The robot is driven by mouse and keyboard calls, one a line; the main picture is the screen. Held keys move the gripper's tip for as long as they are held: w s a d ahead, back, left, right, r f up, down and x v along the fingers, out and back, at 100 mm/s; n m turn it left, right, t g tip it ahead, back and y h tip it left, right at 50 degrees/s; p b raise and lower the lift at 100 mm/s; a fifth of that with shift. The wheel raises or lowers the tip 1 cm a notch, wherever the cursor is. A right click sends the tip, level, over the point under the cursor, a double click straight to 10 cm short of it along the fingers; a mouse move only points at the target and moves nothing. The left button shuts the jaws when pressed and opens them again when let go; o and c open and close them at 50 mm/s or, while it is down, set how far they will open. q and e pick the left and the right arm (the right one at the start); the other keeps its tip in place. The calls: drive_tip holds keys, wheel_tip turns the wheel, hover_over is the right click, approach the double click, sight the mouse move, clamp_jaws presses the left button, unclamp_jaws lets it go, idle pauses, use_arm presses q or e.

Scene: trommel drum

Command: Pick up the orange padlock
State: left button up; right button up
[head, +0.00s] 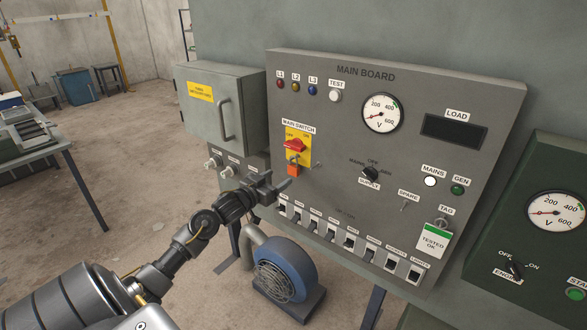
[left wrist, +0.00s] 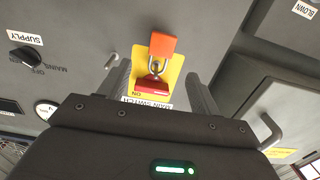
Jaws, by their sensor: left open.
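The orange padlock (head: 293,170) hangs by its shackle from the red main switch (head: 296,146) on its yellow plate, on the grey main board. In the left wrist view the picture is upside down, and the padlock (left wrist: 162,44) shows with its metal shackle through the red switch handle (left wrist: 152,86). My left gripper (head: 276,183) is open and empty, just below and left of the padlock in the head view. In the wrist view its fingers stand on either side of the switch, with the padlock body beyond the tips. My right gripper is not in view.
A row of breaker switches (head: 348,241) runs along the lower board. A grey cabinet (head: 222,105) with a handle stands out at the left. A blue blower (head: 285,270) sits below the board. The supply knob (head: 371,173) and a small toggle are right of the padlock.

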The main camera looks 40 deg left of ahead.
sight(292, 168)
use_arm(q)
drive_tip(key=shift+w+f, duration=0.1)
drive_tip(key=shift+w, duration=1.4)
drive_tip(key=shift+p, duration=0.3)
drive_tip(key=w+p, duration=0.2)
drive_tip(key=w, duration=0.2)
drive_tip(key=shift+w+a, duration=0.15)
drive_tip(key=shift+w, duration=0.45)
drive_tip(key=shift+s, duration=0.1)
drive_tip(key=c, duration=1.1)
drive_tip(key=shift+c, duration=0.2)
